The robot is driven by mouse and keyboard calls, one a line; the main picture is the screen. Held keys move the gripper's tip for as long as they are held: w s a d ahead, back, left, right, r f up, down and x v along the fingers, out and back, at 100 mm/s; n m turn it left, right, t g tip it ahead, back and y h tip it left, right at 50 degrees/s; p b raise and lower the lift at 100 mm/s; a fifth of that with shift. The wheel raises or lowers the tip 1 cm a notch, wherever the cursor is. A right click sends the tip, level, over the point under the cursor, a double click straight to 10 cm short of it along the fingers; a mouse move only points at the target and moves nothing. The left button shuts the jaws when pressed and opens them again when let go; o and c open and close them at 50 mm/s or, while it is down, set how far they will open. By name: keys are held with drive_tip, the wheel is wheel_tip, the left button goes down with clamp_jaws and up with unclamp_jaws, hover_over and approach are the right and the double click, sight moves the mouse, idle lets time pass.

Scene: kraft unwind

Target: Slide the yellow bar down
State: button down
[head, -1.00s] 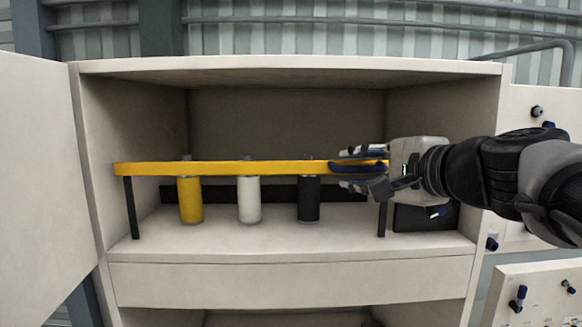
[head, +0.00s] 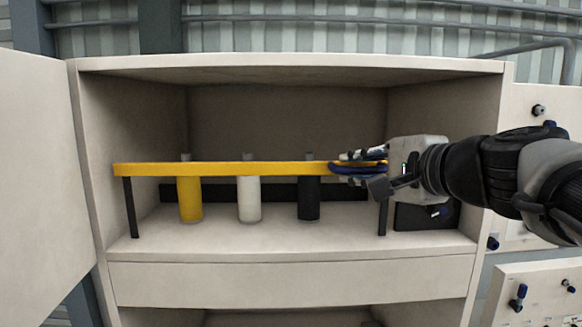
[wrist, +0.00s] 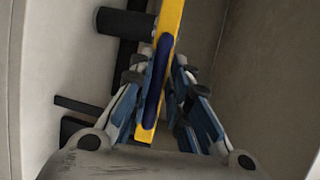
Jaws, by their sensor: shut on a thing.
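The yellow bar (head: 215,169) runs level across the front of the open cabinet, with a dark post under each end. Its right end lies at my gripper (head: 362,166), which reaches in from the right. In the wrist view my gripper (wrist: 163,85) has its blue-lined fingers on both sides of the bar (wrist: 168,22), close to its end, shut on it. A dark blue oval piece (wrist: 157,75) lies along the bar between the fingers. The fingers partly hide that end of the bar in the head view.
Behind the bar stand a yellow cylinder (head: 190,200), a white cylinder (head: 249,200) and a black cylinder (head: 308,200). A dark box (head: 420,216) sits at the shelf's right. The cabinet's side walls and open left door (head: 35,170) bound the space.

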sight(355, 247)
wheel_tip(355, 247, down, 11)
drive_tip(key=b, duration=1.1)
drive_tip(key=shift+r, duration=0.2)
drive_tip(key=c, duration=1.7)
unclamp_jaws()
drive_tip(key=shift+r, duration=0.1)
drive_tip(key=shift+o, duration=0.2)
wheel_tip(355, 247, up, 10)
drive_tip(key=shift+r, duration=0.1)
drive_tip(key=shift+s, duration=0.1)
